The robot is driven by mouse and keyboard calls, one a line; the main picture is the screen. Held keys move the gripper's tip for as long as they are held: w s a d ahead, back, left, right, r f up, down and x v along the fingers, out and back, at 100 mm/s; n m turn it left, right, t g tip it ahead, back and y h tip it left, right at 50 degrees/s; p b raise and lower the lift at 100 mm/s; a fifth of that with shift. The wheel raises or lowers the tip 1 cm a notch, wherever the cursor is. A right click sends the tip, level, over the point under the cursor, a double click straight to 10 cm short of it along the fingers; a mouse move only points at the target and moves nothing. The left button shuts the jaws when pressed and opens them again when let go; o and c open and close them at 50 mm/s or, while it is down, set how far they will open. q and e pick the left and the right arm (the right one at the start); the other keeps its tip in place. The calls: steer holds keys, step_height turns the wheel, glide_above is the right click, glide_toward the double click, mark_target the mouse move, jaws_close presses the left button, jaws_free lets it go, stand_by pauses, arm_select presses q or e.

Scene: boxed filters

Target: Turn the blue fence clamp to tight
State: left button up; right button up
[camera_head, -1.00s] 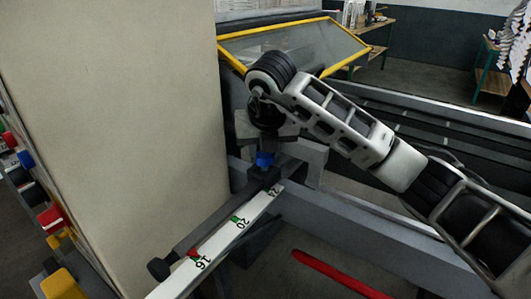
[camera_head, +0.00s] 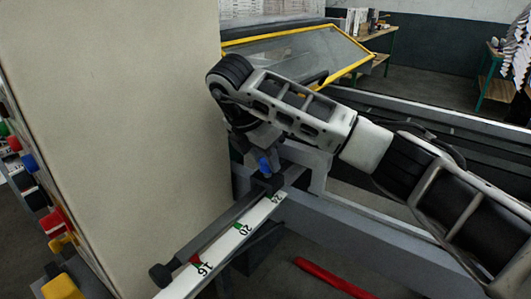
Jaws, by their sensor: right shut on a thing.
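The blue fence clamp (camera_head: 263,164) sits on the black block near the far end of the white scale rail (camera_head: 238,236). My right gripper (camera_head: 260,150) comes down onto the clamp from above, shut on it; its fingers hide much of the clamp. The wrist above the gripper leans to the left. The exact turn of the clamp cannot be told. My left gripper is out of view.
A large beige panel (camera_head: 110,140) stands close to the left of my right wrist. A yellow-framed clear guard (camera_head: 300,50) is behind. A red bar (camera_head: 333,279) lies at the bottom right. Coloured knobs (camera_head: 55,222) line the left edge.

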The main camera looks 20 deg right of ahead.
steer(key=shift+w+r+m+g+p, duration=0.15)
steer(key=shift+m+g+p, duration=0.3)
steer(key=shift+m, duration=0.75)
steer(key=o, duration=1)
steer(key=shift+c, duration=0.2)
steer(key=p+v, duration=0.1)
steer(key=v, duration=0.6)
steer(key=shift+a, duration=0.2)
steer(key=shift+r, duration=0.15)
